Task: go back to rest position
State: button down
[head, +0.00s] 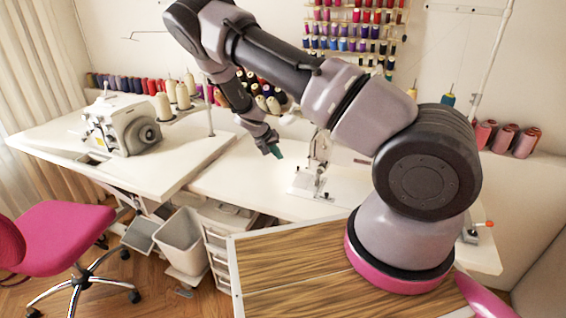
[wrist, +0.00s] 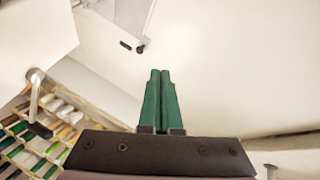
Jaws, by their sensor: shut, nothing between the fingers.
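My gripper (head: 275,151) is at the end of my arm, above the white sewing table (head: 232,178) in the head view. Its green fingers (wrist: 160,100) show in the wrist view, side by side and closed together with nothing between them. My arm rises from its base, bends at the upper left, and hangs down toward the table. The fingers appear clear of the tabletop, just left of a white sewing machine (head: 313,165) that my arm partly hides.
A white overlock machine (head: 122,125) stands on the left table. Thread spools (head: 345,45) hang on the wall rack. A pink chair (head: 62,237) and a white bin (head: 181,241) stand below. A wooden-topped surface (head: 290,268) lies beside my base.

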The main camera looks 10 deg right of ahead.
jog(key=s+d+r+m+y, duration=0.15)
jog(key=s+r, duration=0.35)
jog(key=r, duration=0.7)
jog(key=s+r+y, duration=0.3)
jog(key=s+r, duration=0.2)
jog(key=r, duration=0.6)
jog(key=s+r+m+y, duration=0.15)
jog(key=s+r, duration=0.35)
jog(key=r, duration=0.7)
jog(key=s+d+r+t, duration=0.1)
jog(key=s+r+t, duration=0.1)
jog(key=s+r, duration=0.4)
jog(key=s+r+n+t+y, duration=0.1)
jog(key=s+r, duration=0.4)
jog(key=s, duration=0.8)
jog(key=shift+s+d+r+n+t+y, duration=0.3)
jog(key=shift+s+d+r+t, duration=0.05)
jog(key=shift+t, duration=0.15)
